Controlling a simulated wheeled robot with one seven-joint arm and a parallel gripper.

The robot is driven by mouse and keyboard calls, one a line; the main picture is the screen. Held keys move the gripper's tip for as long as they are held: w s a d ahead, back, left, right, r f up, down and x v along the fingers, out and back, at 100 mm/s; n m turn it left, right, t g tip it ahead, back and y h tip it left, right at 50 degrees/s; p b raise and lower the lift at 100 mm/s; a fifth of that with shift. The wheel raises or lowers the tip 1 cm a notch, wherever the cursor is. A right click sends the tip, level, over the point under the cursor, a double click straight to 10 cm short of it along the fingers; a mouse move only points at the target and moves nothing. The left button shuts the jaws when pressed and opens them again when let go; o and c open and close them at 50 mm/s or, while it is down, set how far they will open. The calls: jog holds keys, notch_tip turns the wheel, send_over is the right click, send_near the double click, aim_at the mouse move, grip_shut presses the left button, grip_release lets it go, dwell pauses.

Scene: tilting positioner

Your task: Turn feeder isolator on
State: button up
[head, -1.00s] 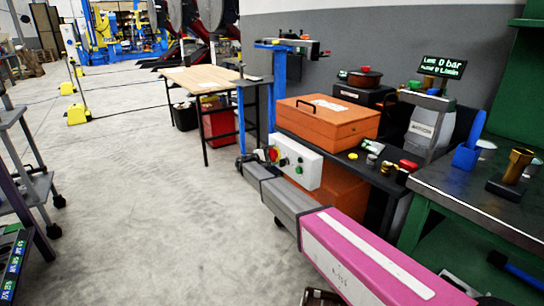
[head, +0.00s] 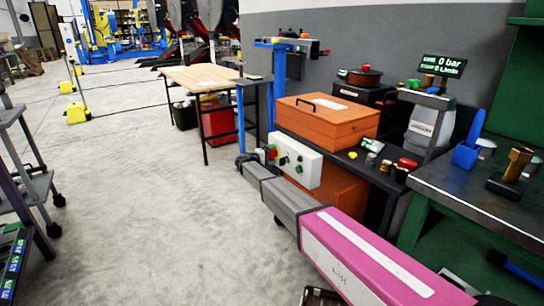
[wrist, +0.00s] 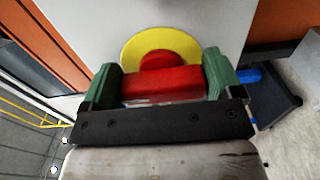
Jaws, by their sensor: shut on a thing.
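The feeder isolator is a red rotary handle (wrist: 163,84) on a round yellow plate (wrist: 135,47), fixed to the front of a white control box (wrist: 90,25). In the wrist view my gripper (wrist: 160,88) has its two green fingers on either side of the red handle, shut on it. In the head view the white control box (head: 303,167) is fixed in front of an orange case, with the red handle (head: 272,152) at its left end beside my gripper (head: 262,157). The handle's exact angle and markings are hard to read.
An orange toolbox (head: 335,122) stands on the dark bench behind the box. Small parts, a red-topped button (head: 407,163) and a green workbench (head: 465,195) are to the right. A wooden-topped table (head: 210,78) stands beyond. The floor at left is open.

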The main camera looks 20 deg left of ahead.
jog(key=o, duration=0.7)
jog(key=shift+o, duration=0.2)
jog(key=v, duration=1.1)
